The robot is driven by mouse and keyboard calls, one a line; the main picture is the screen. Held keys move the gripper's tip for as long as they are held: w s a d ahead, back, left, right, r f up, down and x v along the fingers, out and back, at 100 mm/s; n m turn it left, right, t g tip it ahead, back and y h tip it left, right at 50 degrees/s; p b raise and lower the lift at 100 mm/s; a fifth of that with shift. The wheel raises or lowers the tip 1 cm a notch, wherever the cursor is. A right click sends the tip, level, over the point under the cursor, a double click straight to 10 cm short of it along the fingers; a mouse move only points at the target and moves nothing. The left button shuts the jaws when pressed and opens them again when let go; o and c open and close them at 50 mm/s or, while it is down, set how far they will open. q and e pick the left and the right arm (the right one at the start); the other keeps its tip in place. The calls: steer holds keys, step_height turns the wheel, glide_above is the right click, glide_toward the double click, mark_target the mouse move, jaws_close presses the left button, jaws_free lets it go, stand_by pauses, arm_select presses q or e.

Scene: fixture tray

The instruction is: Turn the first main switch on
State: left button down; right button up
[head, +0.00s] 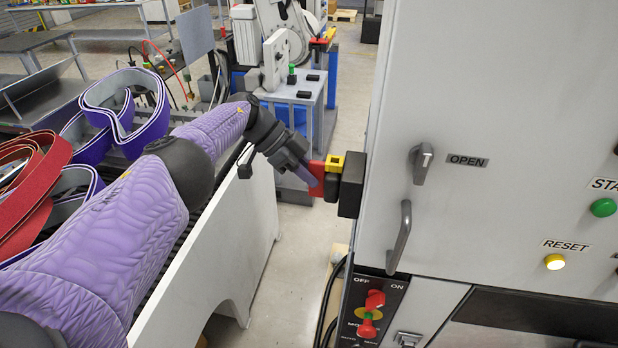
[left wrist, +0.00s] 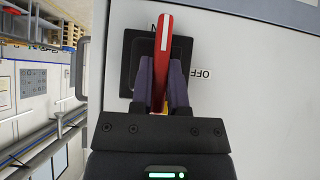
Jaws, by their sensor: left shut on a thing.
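The main switch has a red handle on a black box mounted on the left side of the grey cabinet. In the head view the red handle (head: 318,179) sticks out toward my left gripper, with a yellow part beside it and the black box (head: 351,185) behind. In the left wrist view the red handle (left wrist: 163,62) stands between the fingers of my left gripper (left wrist: 164,75), beside an OFF label (left wrist: 201,74). My left gripper (head: 310,175) is shut on the red handle. My right gripper is not in view.
The cabinet front (head: 480,70) carries an OPEN latch (head: 421,163), a grey door handle (head: 400,238), a green START button (head: 603,207) and a yellow RESET button (head: 555,262). A lower panel (head: 375,310) has red knobs. A white frame (head: 230,250) stands left of the cabinet.

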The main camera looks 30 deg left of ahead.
arm_select(q)
steer(key=c, duration=0.6)
jaws_free()
steer(key=b+v, duration=0.5)
steer(key=v, duration=0.2)
steer(key=shift+a+r, duration=0.15)
steer(key=shift+r, duration=0.05)
